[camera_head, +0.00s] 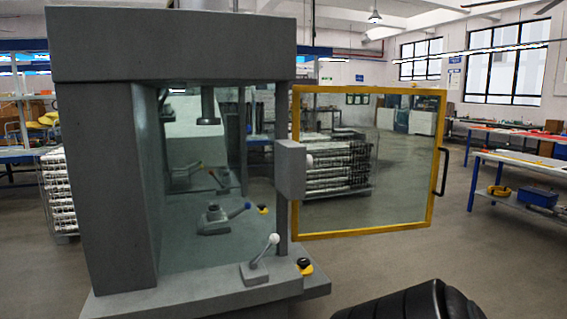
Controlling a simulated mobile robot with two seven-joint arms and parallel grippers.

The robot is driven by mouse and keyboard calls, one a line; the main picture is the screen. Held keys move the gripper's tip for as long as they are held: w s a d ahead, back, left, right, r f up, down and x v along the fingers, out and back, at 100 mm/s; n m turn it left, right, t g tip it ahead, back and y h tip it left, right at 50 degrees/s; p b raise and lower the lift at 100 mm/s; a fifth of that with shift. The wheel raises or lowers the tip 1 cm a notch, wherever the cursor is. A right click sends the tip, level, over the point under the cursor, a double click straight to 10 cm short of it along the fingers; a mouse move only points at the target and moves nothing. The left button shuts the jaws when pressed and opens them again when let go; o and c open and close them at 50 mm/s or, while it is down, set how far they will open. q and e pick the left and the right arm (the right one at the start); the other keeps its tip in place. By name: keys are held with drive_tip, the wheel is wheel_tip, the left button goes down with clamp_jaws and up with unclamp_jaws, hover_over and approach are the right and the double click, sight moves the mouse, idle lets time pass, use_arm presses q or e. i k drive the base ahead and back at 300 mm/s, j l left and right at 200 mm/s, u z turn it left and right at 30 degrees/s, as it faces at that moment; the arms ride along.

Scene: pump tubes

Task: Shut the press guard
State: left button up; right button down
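The press (105,180) is a big grey machine at the left and centre, with an open-fronted work space. Its guard (438,130) is a clear panel in a yellow frame. The guard stands swung open to the right, its left edge beside the press's right front post. A black handle (443,172) sits on the guard's far right edge. A dark rounded part, probably of my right arm, shows at the bottom, below the guard and apart from it. Neither gripper's fingers are in view.
A lever with a white knob (273,239) and a black button on a yellow base (304,266) sit at the press's front ledge. A workbench (520,165) stands at the right. The floor (400,255) around the guard is clear.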

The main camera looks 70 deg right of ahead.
sight(296, 90)
drive_tip(key=z, duration=2.55)
